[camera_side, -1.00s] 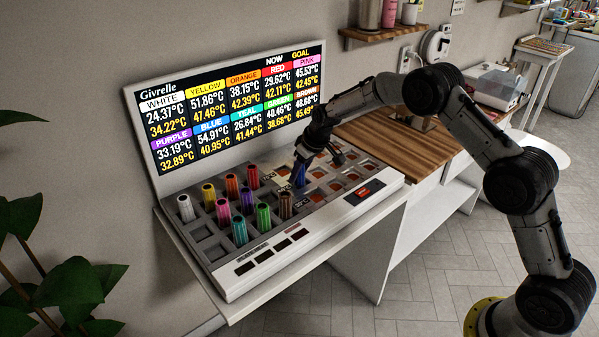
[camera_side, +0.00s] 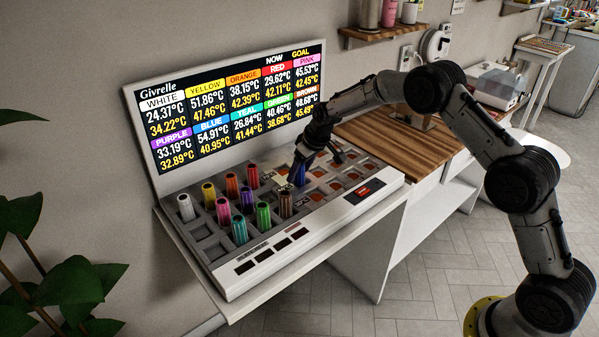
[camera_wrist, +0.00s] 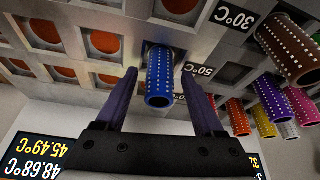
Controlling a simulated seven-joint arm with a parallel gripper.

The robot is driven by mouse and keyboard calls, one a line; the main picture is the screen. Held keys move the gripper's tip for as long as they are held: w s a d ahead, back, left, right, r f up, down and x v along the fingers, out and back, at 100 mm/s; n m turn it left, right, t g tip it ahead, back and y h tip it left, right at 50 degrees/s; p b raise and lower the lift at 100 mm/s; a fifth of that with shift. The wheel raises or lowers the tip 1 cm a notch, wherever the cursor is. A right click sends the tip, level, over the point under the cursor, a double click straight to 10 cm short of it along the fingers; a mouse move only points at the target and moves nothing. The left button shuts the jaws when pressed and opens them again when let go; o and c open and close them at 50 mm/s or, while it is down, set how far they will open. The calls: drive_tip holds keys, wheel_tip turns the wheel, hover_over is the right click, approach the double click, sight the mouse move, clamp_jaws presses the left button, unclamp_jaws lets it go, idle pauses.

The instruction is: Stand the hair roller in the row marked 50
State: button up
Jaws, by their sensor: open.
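A blue hair roller (camera_wrist: 159,80) with white dots stands in a square socket beside the 50°C label (camera_wrist: 199,70) in the wrist view. Its lower end is in or at the socket; how deep cannot be seen. It also shows in the side view (camera_side: 297,177), partly hidden by my gripper. My gripper (camera_wrist: 160,92) is open around the roller, one finger on each side with a visible gap to it. In the side view my gripper (camera_side: 301,163) is low over the heater tray (camera_side: 222,268).
Several other coloured rollers stand left of my gripper, including a brown roller (camera_side: 285,204) near the 30°C label (camera_wrist: 236,17). Empty sockets with orange-red bottoms lie to the right. A temperature display (camera_side: 232,105) rises behind the tray. A wooden board (camera_side: 400,145) lies right of it.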

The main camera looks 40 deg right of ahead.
drive_tip(key=v, duration=1.1)
drive_tip(key=shift+s+r, duration=0.2)
drive_tip(key=shift+r, duration=0.1)
drive_tip(key=s+a+r, duration=0.2)
drive_tip(key=s+r, duration=1)
drive_tip(key=s, duration=0.5)
drive_tip(key=s+f+m+t, duration=0.1)
drive_tip(key=s+f, duration=0.1)
drive_tip(key=s, duration=2.2)
drive_tip(key=shift+s+a+m+h, duration=0.2)
drive_tip(key=shift+a+m+h, duration=0.1)
drive_tip(key=shift+a+m, duration=0.15)
